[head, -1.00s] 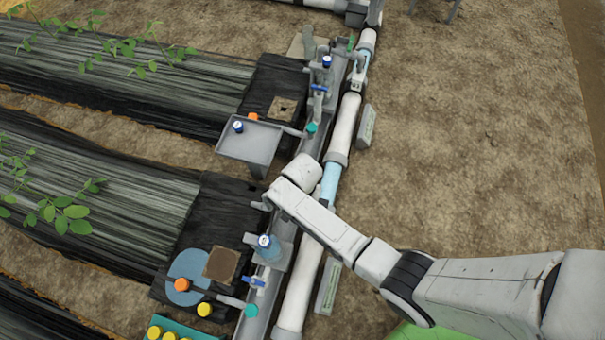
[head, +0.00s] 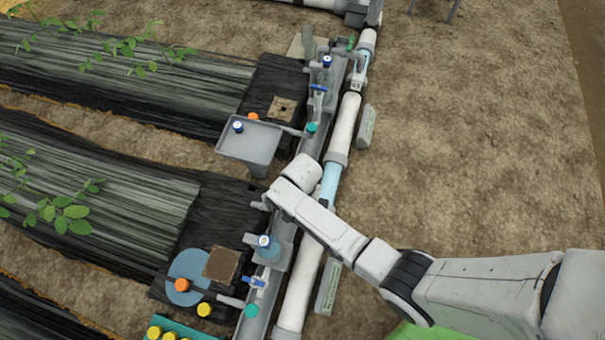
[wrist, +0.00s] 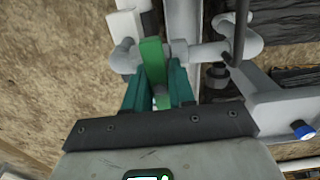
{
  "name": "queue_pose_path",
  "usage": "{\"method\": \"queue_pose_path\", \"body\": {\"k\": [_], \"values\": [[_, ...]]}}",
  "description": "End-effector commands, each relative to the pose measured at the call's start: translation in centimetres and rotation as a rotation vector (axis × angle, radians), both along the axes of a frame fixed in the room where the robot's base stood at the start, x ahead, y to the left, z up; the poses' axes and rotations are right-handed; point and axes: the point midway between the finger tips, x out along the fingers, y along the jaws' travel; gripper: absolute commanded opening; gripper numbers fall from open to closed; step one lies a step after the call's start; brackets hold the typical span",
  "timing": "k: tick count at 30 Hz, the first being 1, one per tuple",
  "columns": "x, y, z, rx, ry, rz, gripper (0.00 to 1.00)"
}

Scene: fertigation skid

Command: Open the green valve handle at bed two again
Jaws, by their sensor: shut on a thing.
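In the wrist view the green valve handle (wrist: 152,62) stands between the two teal fingers of my gripper (wrist: 159,92). The fingers are shut on it. The handle's far end shows beyond the fingertips, beside a white pipe fitting (wrist: 186,55). The handle's lower part is partly hidden between the fingers. In the head view my arm reaches from the right to the pipe line, and its wrist hides the gripper and the held handle.
A white main pipe (head: 343,125) with a clear blue section runs along the bed ends. A grey tray (head: 247,143) stands left of the pipe. Blue-handled valves (head: 254,282) and a blue-capped bottle (head: 266,246) are near my wrist. Bare soil lies to the right.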

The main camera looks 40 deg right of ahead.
Motion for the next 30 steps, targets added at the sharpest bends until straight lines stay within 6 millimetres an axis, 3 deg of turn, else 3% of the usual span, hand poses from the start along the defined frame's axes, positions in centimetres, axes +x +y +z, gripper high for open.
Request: {"method": "queue_pose_path", "body": {"k": [30], "values": [[-0.04, -0.03, 0.12, 0.000, 0.001, 1.300, 0.00]]}}
